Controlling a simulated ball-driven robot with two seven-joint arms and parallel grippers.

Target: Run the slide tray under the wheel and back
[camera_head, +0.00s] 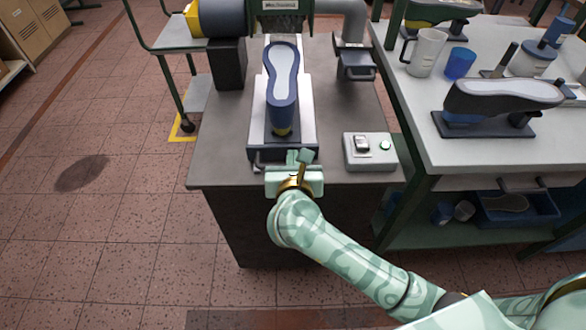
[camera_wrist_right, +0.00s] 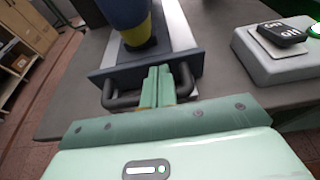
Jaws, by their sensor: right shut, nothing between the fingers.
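The slide tray (camera_head: 307,110) is a flat metal plate on the grey machine table, with a dark front plate (camera_wrist_right: 98,75) and a dark bar handle (camera_wrist_right: 118,98). A blue shoe last (camera_head: 282,85) with a pale sole sits on it, above a yellow and dark post (camera_wrist_right: 141,40). My right gripper (camera_head: 299,157) is at the tray's front edge. Its fingers (camera_wrist_right: 157,78) are shut together with nothing between them, in front of the handle's middle, which they partly hide. I cannot tell whether they touch it. The wheel is not clearly visible under the machine head (camera_head: 279,5). My left gripper is out of view.
A grey switch box (camera_head: 369,152) stands right of the tray, close to my right gripper. A workbench (camera_head: 422,100) on the right holds a mug (camera_head: 426,52), a blue cup (camera_head: 459,63) and another shoe last (camera_head: 500,96). The floor at left is mostly clear.

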